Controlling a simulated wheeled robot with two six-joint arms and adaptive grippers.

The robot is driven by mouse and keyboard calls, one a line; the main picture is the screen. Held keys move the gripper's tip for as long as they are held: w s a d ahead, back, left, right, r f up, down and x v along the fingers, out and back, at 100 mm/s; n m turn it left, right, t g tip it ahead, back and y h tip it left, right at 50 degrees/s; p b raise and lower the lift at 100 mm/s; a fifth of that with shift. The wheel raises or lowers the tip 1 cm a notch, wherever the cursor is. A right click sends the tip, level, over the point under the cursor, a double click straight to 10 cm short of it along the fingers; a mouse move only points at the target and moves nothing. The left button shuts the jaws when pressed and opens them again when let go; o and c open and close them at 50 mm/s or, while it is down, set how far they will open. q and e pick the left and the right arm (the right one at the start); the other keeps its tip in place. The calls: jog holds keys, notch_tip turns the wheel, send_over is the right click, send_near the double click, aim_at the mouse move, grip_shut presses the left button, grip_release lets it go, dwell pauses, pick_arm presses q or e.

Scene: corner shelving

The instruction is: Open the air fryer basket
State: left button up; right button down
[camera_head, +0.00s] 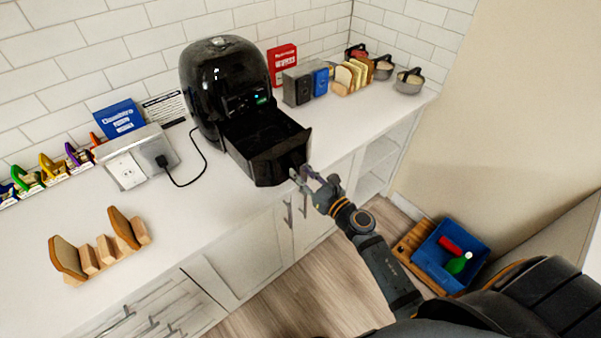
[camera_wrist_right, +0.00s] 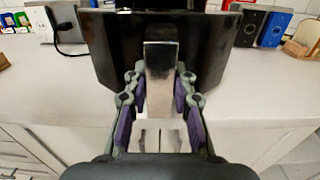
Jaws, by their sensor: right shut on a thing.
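The black air fryer (camera_head: 222,85) stands on the white counter against the tiled wall. Its basket (camera_head: 265,142) is pulled well out of the body toward the counter's front edge, and its inside shows from above. My right gripper (camera_head: 305,178) is at the front of the basket, shut on the basket handle. In the right wrist view the handle (camera_wrist_right: 161,65) stands between the two fingers of the gripper (camera_wrist_right: 161,100), with the dark basket front (camera_wrist_right: 110,45) behind it. My left gripper is not in view.
A power outlet box (camera_head: 138,160) with the fryer's cord plugged in is left of the fryer. A wooden rack (camera_head: 105,250) with bread slices is at the front left. Toast, grey and blue boxes (camera_head: 307,84) and pots (camera_head: 408,80) stand at right. A blue bin (camera_head: 450,255) is on the floor.

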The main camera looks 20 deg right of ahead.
jog(key=shift+s+d, duration=0.1)
jog(key=shift+s, duration=0.15)
jog(key=c, duration=1.1)
grip_release()
jog(key=v, duration=1.2)
